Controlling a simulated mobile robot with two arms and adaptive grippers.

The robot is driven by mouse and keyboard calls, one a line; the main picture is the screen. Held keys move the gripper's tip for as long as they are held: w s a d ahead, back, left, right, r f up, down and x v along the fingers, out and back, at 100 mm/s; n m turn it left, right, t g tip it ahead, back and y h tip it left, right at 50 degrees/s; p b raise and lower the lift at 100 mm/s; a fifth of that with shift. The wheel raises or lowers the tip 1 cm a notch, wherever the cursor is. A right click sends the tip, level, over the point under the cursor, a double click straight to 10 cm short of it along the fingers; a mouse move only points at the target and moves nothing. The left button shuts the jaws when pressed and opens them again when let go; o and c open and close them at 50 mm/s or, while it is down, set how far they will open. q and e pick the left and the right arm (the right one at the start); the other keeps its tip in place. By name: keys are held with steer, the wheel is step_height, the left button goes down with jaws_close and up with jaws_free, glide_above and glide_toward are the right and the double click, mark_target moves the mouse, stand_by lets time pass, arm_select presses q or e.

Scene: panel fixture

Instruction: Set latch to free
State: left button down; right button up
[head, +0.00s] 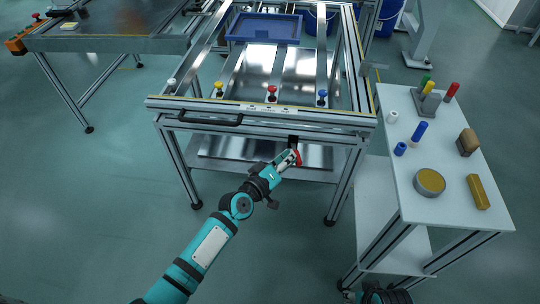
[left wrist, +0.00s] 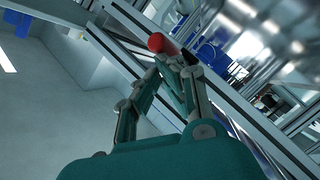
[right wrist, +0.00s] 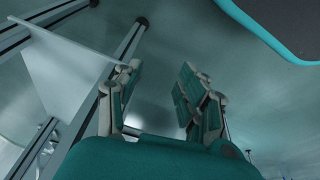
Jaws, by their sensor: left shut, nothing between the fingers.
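The latch shows as a red handle (head: 299,157) below the front rail of the panel fixture, under a small black block (head: 293,139). In the left wrist view the red handle (left wrist: 157,42) is a rounded red end just beyond my fingertips. My left gripper (head: 292,156) is shut and empty, its tips at or against the handle; I cannot tell if they touch. The left gripper (left wrist: 172,60) partly hides the handle and its pivot. My right gripper (right wrist: 158,80) is open and empty, away from the latch, near the white side table's legs.
The fixture's front rail (head: 260,112) carries a black pull handle (head: 211,119) and several coloured knobs. A blue tray (head: 264,28) sits at its back. A white side table (head: 425,185) with pegs and blocks stands at right. The floor at left is clear.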

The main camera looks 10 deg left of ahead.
mark_target(300, 159)
arm_select(q)
steer(key=shift+d, duration=1.25)
steer(key=shift+w+d+p, duration=0.1)
steer(key=shift+d+p, duration=0.1)
steer(key=shift+p, duration=0.1)
arm_select(e)
steer(key=shift+x, duration=1.15)
arm_select(q)
steer(key=shift+d, duration=0.15)
arm_select(e)
steer(key=shift+s+a+f, duration=0.1)
steer(key=shift+s+f, duration=0.1)
steer(key=shift+s, duration=0.15)
arm_select(q)
steer(key=shift+r, duration=0.15)
arm_select(e)
steer(key=shift+r, duration=0.15)
